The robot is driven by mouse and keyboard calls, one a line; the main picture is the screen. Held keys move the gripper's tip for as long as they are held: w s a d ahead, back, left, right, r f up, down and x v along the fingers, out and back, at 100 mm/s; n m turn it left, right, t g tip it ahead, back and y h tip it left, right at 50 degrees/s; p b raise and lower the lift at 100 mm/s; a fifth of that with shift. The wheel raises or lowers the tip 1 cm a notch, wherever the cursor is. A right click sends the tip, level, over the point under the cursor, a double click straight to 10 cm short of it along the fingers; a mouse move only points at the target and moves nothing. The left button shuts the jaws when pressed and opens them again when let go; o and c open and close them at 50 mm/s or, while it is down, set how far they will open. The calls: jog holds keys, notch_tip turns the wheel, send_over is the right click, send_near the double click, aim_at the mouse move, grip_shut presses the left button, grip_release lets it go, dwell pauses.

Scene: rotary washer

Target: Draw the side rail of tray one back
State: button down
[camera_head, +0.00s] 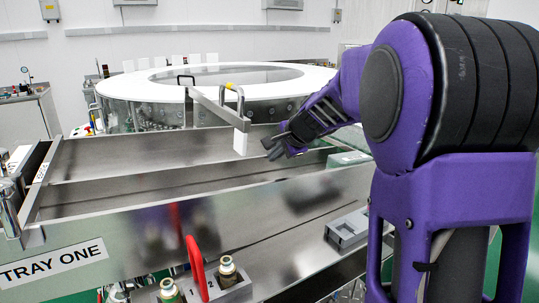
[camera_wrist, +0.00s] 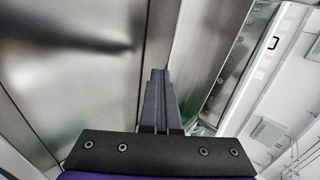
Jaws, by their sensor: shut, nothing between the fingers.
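Tray one (camera_head: 110,235) is a long metal tray with a "TRAY ONE" label (camera_head: 52,264) on its near wall. A straight metal bar (camera_head: 218,108) with upright loop handles and a white end block (camera_head: 240,143) stands over its far side; I cannot tell for certain that this is the side rail. My gripper (camera_head: 270,147) is just right of the white block, above the tray's far wall, apart from the block as far as I can see. In the wrist view my gripper (camera_wrist: 158,72) is shut and empty, pointing along brushed metal walls (camera_wrist: 80,50).
A large round washer with a white top ring (camera_head: 140,88) stands behind the tray. A red lever (camera_head: 196,268), brass fittings (camera_head: 228,266) and a grey block (camera_head: 346,228) sit in front of the tray. My arm hides the right side.

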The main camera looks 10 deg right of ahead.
jog(key=w, duration=0.1)
jog(key=w+a+p, duration=0.1)
jog(key=w, duration=0.2)
jog(key=shift+w+a+p, duration=0.3)
jog(key=shift+w+p, duration=0.1)
